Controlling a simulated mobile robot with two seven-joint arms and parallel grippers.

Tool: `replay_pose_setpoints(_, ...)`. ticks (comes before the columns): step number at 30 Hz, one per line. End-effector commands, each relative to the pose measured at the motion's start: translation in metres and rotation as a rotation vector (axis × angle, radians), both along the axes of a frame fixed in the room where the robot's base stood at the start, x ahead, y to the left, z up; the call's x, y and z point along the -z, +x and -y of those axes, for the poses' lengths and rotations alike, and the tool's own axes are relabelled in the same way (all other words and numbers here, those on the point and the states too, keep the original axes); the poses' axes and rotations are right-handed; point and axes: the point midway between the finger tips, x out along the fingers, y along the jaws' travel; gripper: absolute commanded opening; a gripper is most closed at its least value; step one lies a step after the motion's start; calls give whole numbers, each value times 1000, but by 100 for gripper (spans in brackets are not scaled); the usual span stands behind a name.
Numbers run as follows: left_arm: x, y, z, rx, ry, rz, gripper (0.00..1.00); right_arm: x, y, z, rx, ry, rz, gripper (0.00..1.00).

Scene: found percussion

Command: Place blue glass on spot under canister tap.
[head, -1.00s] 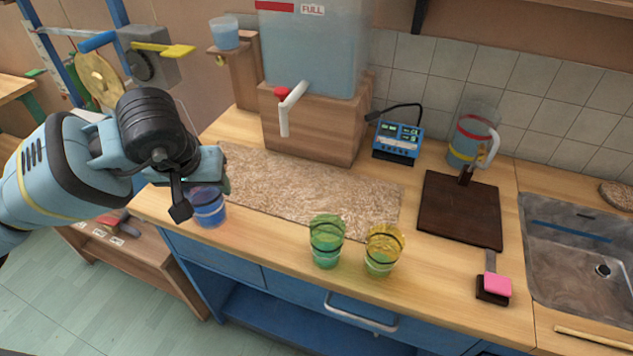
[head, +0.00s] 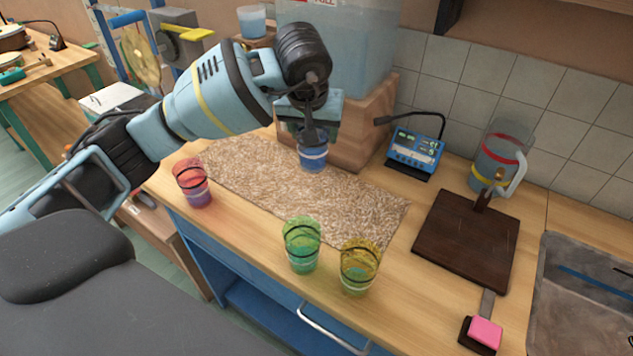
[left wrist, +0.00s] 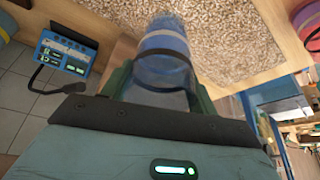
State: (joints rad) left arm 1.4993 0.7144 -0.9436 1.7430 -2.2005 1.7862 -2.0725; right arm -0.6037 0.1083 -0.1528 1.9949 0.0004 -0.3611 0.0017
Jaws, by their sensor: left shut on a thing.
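The blue glass (head: 313,157) is upright between the fingers of my left gripper (head: 312,132), at the back edge of the speckled mat (head: 290,190), in front of the wooden block (head: 365,130) under the canister (head: 355,50). I cannot tell whether its base touches the surface. My gripper and arm hide the tap and the spot below it. In the left wrist view the blue glass (left wrist: 165,62) sits between the fingers of the left gripper (left wrist: 160,90), with the mat behind it. My right gripper is not in view.
A red glass (head: 192,183), a green glass (head: 302,246) and a yellow glass (head: 359,268) stand along the counter front. A blue meter (head: 415,152) is right of the block. A dark board (head: 466,238), a jug (head: 497,155) and a sink (head: 590,300) lie farther right.

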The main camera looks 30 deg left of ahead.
Motion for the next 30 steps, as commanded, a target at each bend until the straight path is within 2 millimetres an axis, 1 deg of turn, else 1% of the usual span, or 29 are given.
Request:
replay_pose_setpoints(5, -2, 5, -3, -12, -2, 1, 29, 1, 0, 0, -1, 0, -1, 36)
replay_pose_setpoints(12, 1, 6, -3, -14, -2, 0, 29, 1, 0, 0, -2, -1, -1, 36)
replay_pose_setpoints(14, 7, 5, -3, -15, -2, -3, 29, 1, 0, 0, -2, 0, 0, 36)
replay_pose_setpoints(21, 46, 5, -3, -15, -2, -4, 29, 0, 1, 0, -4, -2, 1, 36)
replay_pose_setpoints(24, 56, 6, -4, -15, -1, -2, 29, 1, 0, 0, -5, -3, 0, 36)
replay_pose_setpoints(30, 61, 6, -4, -15, -2, 2, 29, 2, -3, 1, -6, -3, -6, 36)
